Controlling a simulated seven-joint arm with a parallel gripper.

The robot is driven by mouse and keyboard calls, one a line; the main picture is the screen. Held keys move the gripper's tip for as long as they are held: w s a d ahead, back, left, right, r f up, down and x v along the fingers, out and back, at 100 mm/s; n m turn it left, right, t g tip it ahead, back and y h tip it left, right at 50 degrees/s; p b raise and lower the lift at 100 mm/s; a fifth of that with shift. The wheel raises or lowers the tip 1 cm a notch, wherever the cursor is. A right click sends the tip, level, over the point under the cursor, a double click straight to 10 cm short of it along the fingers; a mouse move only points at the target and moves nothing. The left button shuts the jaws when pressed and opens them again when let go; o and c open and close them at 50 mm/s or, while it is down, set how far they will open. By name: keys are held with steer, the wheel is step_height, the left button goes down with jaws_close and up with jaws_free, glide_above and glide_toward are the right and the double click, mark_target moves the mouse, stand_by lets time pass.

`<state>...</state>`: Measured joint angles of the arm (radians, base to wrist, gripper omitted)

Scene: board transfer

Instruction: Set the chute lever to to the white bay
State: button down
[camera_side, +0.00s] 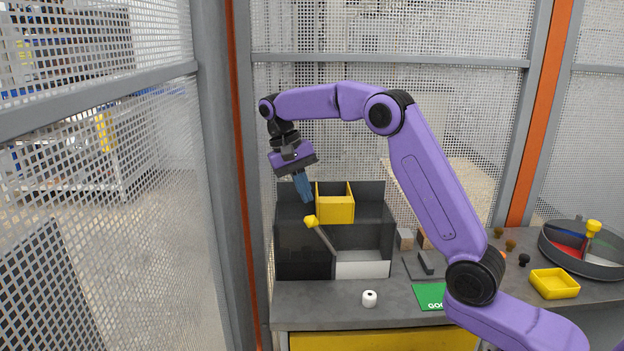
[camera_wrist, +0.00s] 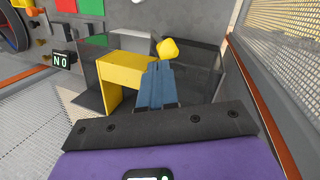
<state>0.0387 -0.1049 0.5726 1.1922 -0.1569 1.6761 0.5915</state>
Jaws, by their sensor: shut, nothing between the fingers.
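The chute lever is a grey rod (camera_side: 324,240) with a yellow knob (camera_side: 310,220). It stands at the front of the dark sorting box, tilted to the left in the side view. The knob also shows in the wrist view (camera_wrist: 168,49), just beyond my fingertips. The white bay (camera_side: 362,269) is at the box's lower right; a dark bay (camera_side: 303,258) is at its left. A yellow chute (camera_side: 335,209) sits on top. My gripper (camera_side: 306,196), with blue fingers, is shut and empty just above the knob. I cannot tell whether they touch.
A white cylinder (camera_side: 369,299) and a green card (camera_side: 429,296) lie on the bench before the box. A yellow tray (camera_side: 554,283) and a round divided bin (camera_side: 600,268) stand at the right. A mesh fence post (camera_side: 245,170) rises close to the left.

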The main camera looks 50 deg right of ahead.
steer(key=shift+d+v, duration=0.15)
steer(key=shift+v, duration=0.75)
steer(key=shift+d+v, duration=0.15)
steer(key=shift+v, duration=0.8)
steer(key=shift+s+r, duration=0.1)
steer(key=shift+s, duration=0.05)
steer(key=shift+a, duration=0.1)
